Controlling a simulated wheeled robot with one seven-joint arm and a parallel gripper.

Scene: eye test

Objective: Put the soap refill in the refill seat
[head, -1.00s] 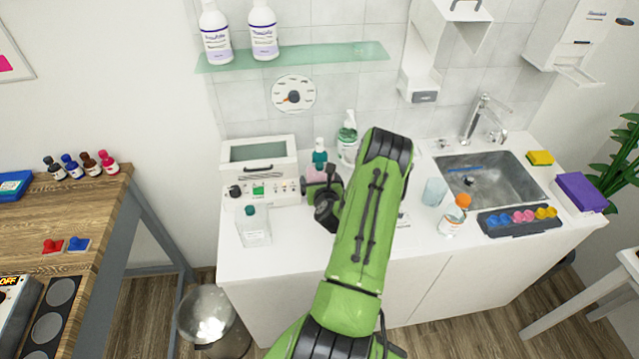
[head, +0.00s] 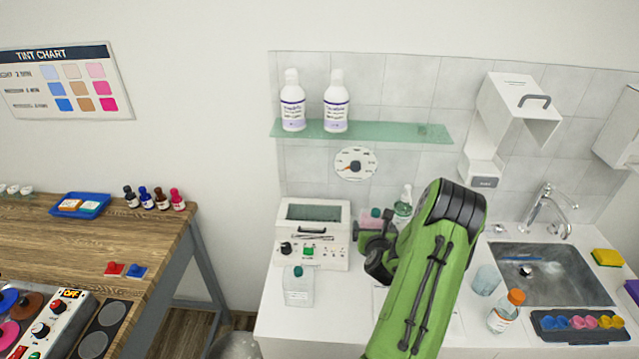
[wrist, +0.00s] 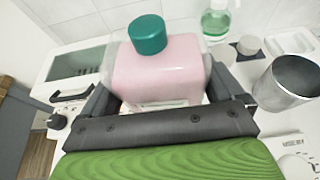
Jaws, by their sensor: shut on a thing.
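The soap refill (wrist: 160,75) is a pink bottle with a teal cap. In the wrist view it stands upright between the two dark fingers of my gripper (wrist: 165,100), which is shut on it. In the head view only a small pink part of the refill (head: 370,218) shows above my gripper (head: 375,240); my green arm covers much around it. The white wall dispenser (head: 522,98), with a raised, handled cover and a lower ledge (head: 482,172), hangs to the right and higher up. It looks like the place of the refill seat, but the seat itself is not clearly visible.
A white machine (head: 312,235) and a clear teal-capped bottle (head: 299,288) stand left of my gripper. A green pump bottle (head: 403,205) is close behind. The glass shelf (head: 375,132) holds two white bottles. A cup (head: 487,280), an orange-capped bottle (head: 506,312) and the sink (head: 545,272) lie right.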

